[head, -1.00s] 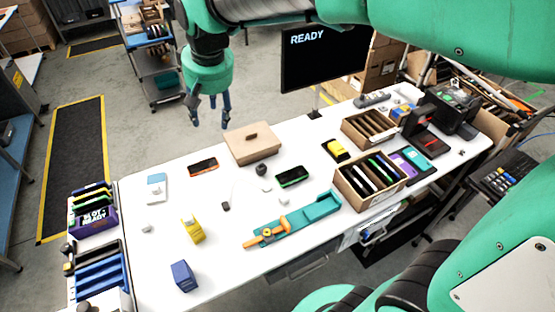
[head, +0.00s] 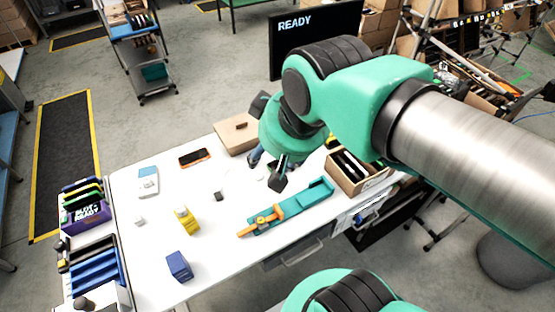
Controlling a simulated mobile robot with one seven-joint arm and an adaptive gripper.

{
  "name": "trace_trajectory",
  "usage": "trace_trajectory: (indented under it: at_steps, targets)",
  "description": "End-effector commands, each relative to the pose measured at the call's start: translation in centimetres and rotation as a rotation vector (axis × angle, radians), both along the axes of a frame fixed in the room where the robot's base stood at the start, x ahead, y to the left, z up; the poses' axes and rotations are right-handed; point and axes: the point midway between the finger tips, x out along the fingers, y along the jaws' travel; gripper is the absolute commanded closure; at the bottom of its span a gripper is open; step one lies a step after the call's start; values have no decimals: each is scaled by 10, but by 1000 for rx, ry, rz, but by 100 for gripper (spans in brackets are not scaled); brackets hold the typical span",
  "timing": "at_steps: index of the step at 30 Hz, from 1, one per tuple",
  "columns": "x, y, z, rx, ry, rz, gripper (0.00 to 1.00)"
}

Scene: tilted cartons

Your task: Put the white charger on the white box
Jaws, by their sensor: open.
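A small white block (head: 140,221) lies on the left part of the table; it may be the white charger, but it is too small to be sure. A flat white box-like thing with a pale blue patch (head: 148,182) lies further back at the left, apart from the block; it looks most like the white box. My gripper (head: 267,174) is open and points down over the middle of the table, right of both. Its fingers are apart, with no held thing visible. My arm and gripper hide part of the table's right side.
On the white table (head: 160,262) are a yellow bottle-like thing (head: 187,220), a blue box (head: 179,266), a dark phone (head: 194,157), a brown carton (head: 235,134) and a teal tray with an orange tool (head: 292,208). Racks (head: 90,262) line the left edge. The front middle is clear.

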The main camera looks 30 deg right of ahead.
Motion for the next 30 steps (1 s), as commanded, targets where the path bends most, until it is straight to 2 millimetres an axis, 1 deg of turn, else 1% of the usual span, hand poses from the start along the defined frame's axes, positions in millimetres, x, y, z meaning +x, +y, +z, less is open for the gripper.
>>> trace_trajectory:
  at_steps: [1,3,6,20,23,26,30]
  targets:
    - [-7,-1,-3,-1,-6,-3,49]
    - [-13,-3,-5,-2,-11,-5,49]
    - [-18,-4,-8,-3,-15,-6,49]
    - [-19,-4,-11,-3,-16,-6,49]
    - [-19,-4,-18,-3,-16,-6,49]
    - [-19,-4,-28,-3,-16,-6,49]
    - [-19,-4,-49,-3,-15,-6,49]
